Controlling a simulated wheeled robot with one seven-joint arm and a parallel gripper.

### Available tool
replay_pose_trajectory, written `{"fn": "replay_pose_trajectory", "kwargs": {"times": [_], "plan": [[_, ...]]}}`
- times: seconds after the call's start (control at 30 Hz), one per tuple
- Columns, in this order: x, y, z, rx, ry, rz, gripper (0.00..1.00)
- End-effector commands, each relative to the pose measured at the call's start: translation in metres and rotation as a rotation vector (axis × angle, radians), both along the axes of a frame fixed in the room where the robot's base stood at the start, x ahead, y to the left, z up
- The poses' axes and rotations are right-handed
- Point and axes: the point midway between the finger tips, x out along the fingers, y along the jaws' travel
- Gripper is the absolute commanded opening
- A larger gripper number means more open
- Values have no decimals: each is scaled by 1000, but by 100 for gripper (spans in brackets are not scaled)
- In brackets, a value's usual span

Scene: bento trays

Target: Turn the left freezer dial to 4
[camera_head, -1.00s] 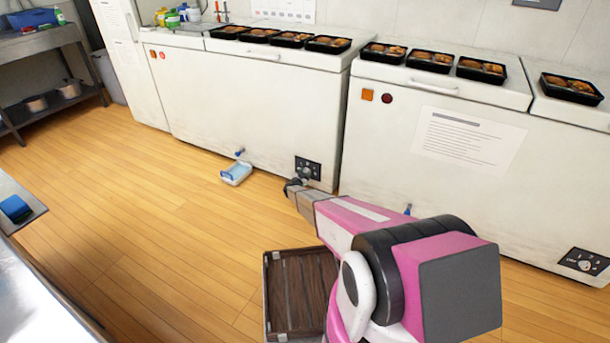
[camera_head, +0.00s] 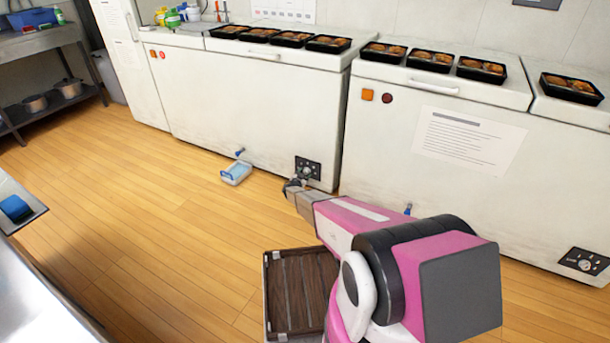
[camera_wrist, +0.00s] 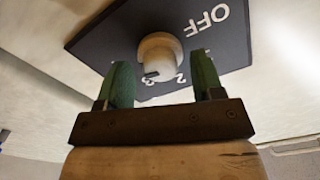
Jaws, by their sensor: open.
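The left freezer dial (camera_head: 306,171) is on a black panel low on the left white freezer (camera_head: 250,100). In the wrist view the dial's pale round knob (camera_wrist: 160,55) is close ahead, on the black panel (camera_wrist: 118,40) marked OFF, 2 and 3. The knob's dark mark points down toward the numbers 2 and 3; I cannot tell which exactly. My gripper (camera_wrist: 163,82) is open, with one green finger on each side of the knob, apart from it as far as I can see. In the head view my gripper (camera_head: 293,184) is just in front of the panel.
A right freezer (camera_head: 440,150) has its own dial panel (camera_head: 584,262). Black bento trays (camera_head: 328,44) lie on the freezer lids. A blue-and-white tray (camera_head: 236,173) lies on the floor left of the panel. A wooden crate (camera_head: 268,300) is beside my arm. The floor at left is clear.

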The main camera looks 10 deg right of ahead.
Motion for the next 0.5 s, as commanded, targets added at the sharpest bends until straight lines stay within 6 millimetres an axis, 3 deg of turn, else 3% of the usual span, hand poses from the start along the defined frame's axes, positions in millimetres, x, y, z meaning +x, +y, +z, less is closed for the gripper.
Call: {"fn": "replay_pose_trajectory", "kwargs": {"times": [0.5], "plan": [[-72, 51, 0, 2, 1, 1, 61]]}}
